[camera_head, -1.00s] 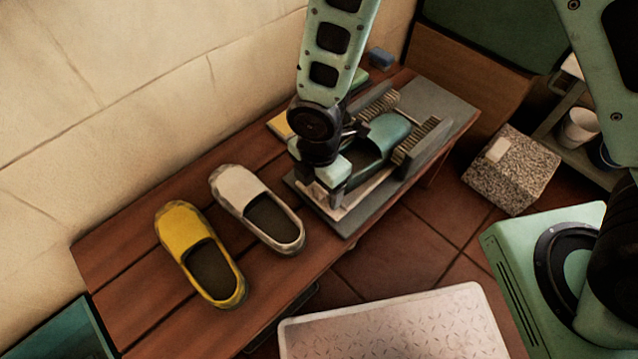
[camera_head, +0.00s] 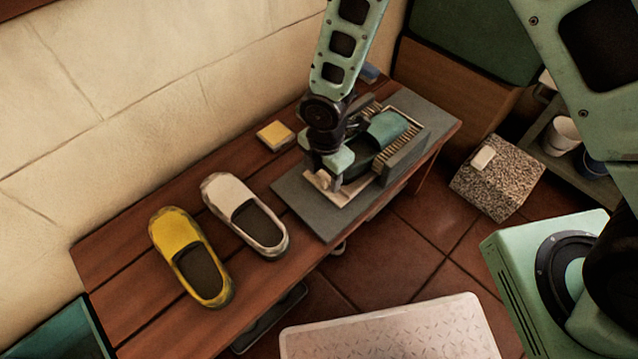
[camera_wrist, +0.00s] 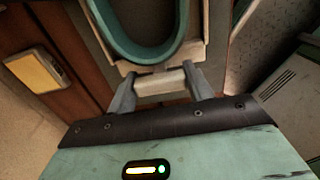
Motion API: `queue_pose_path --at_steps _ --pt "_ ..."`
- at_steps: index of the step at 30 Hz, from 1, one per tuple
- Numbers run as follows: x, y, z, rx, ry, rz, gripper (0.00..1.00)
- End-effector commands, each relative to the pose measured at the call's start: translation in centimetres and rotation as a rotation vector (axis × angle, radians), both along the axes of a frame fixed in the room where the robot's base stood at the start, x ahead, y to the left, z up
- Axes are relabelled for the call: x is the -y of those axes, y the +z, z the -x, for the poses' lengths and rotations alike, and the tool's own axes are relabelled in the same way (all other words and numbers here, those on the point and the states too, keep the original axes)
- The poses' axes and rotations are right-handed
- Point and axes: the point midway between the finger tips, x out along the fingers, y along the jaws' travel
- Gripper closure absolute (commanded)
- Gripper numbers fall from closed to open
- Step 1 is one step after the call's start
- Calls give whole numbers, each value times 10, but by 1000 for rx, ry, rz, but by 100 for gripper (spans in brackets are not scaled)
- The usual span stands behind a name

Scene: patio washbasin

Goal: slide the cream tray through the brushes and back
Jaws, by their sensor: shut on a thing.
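The cream tray (camera_head: 350,193) lies on the grey base board (camera_head: 300,208) and carries a teal slip-on shoe (camera_head: 388,127). The tray and shoe are between the brushes, with the near brush (camera_head: 398,158) along their right side. The tray's far end shows past the brush bristles. My gripper (camera_head: 331,178) is shut on the tray's handle at its near end. The wrist view shows the handle (camera_wrist: 161,82) between my two fingers, with the shoe (camera_wrist: 140,50) just ahead. My arm hides most of the far brush.
A cream shoe (camera_head: 230,189) and a yellow shoe (camera_head: 172,231) lie on the wooden bench (camera_head: 130,258) to the left. A yellow sponge (camera_head: 275,135) lies near the wall. A speckled block (camera_head: 504,178) stands on the floor at right.

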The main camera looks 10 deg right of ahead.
Motion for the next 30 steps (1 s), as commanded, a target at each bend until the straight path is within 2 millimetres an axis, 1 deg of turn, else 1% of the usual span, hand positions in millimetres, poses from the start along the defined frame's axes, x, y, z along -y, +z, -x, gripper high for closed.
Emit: queue_pose_path --at_steps 1,6,9,13,18,30 --pt "11 5 -8 -2 -7 2 90" --pt "40 4 -28 -3 -6 3 90" --pt "55 4 -37 -3 -4 3 90" --pt "69 3 -47 -3 -4 3 90" --pt "78 1 -54 -2 -3 3 90" --pt "83 0 -57 2 -2 6 90"
